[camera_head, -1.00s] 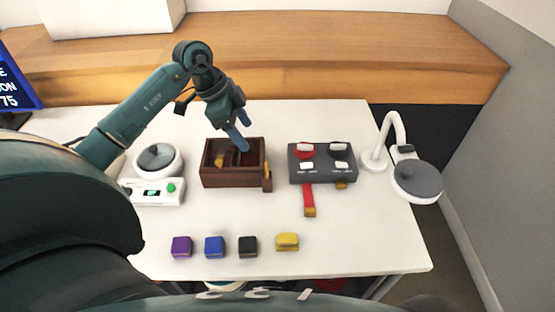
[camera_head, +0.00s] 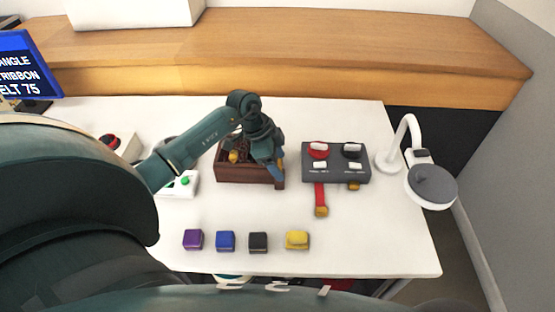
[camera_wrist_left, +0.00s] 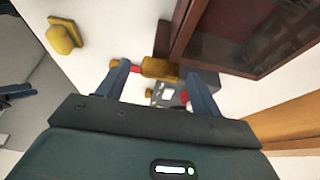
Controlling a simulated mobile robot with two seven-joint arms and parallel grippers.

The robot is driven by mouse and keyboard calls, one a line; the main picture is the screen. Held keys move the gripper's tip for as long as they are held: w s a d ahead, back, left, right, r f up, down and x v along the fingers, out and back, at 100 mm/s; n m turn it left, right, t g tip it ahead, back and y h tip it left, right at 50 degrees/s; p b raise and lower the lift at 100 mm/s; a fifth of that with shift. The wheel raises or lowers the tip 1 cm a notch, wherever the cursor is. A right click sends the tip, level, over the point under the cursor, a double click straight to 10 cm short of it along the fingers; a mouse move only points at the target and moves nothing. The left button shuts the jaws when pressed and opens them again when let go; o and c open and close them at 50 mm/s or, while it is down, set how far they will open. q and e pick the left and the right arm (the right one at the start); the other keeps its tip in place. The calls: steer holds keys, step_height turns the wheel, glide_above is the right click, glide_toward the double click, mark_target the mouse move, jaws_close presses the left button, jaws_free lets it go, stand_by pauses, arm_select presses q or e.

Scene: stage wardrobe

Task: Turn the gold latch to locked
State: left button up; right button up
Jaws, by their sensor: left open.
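The brown wooden box (camera_head: 240,175) sits in the middle of the white table. The gold latch (camera_wrist_left: 160,68) shows in the left wrist view, beside the box's dark red-brown wall (camera_wrist_left: 190,28). My left gripper (camera_head: 279,172) is at the box's front right corner and mostly covers the latch in the head view. In the left wrist view my left gripper (camera_wrist_left: 156,70) is open, with the latch between its two blue-grey fingertips. I cannot tell whether either finger touches it. My right gripper is not in view.
Right of the box is a dark grey panel (camera_head: 335,174) with knobs and a red strap (camera_head: 320,197). Purple (camera_head: 193,240), blue (camera_head: 225,241), black (camera_head: 258,243) and yellow (camera_head: 297,240) blocks line the front. A white lamp (camera_head: 388,162) stands at right. Table between box and blocks is clear.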

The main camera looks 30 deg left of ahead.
arm_select(q)
steer(key=shift+c, duration=0.5)
steer(key=c, duration=0.9)
